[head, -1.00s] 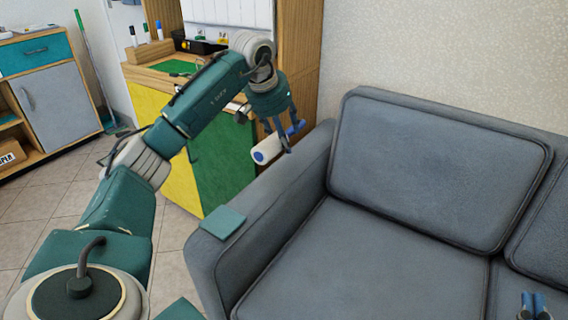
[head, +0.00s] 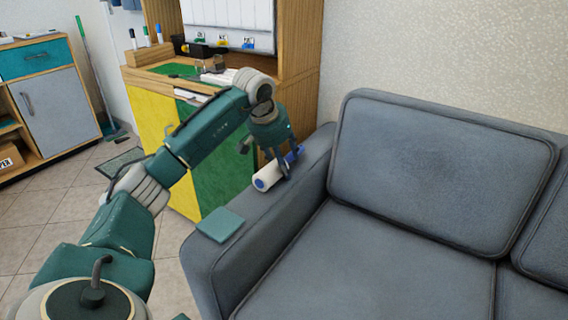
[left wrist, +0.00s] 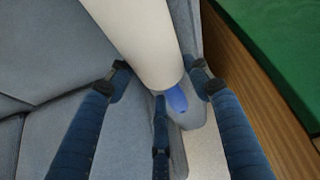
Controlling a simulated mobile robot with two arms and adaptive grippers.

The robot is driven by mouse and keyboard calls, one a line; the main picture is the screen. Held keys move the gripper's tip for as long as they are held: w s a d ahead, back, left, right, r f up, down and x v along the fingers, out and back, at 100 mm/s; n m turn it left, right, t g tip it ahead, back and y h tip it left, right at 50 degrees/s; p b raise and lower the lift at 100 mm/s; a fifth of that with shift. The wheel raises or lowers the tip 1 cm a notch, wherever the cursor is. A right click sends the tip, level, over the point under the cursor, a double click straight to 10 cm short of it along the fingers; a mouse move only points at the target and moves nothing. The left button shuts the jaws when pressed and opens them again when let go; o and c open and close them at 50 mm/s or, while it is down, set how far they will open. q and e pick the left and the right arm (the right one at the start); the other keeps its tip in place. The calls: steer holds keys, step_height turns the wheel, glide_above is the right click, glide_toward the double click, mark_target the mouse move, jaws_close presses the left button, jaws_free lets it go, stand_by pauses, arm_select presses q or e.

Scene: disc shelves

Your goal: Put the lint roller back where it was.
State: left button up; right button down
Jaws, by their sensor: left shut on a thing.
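The lint roller (head: 267,178) has a white cylinder and a blue handle. In the head view it is at the sofa's left armrest (head: 222,262), near the armrest's far end. My left gripper (head: 285,168) is shut on it from above. In the left wrist view the white cylinder (left wrist: 135,40) fills the top middle, with the blue handle (left wrist: 177,98) between my gripper's fingers. I cannot tell whether the roller touches the armrest. My right gripper is not in view.
A teal square (head: 220,224) lies on the armrest nearer to me. A wooden desk unit with yellow and green doors (head: 153,112) stands behind my left arm. The grey sofa seat (head: 400,240) is clear.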

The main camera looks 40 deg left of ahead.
arm_select(q)
steer(key=shift+f, duration=0.3)
steer(key=o, duration=0.7)
steer(key=shift+o, duration=0.2)
steer(key=shift+f, duration=0.15)
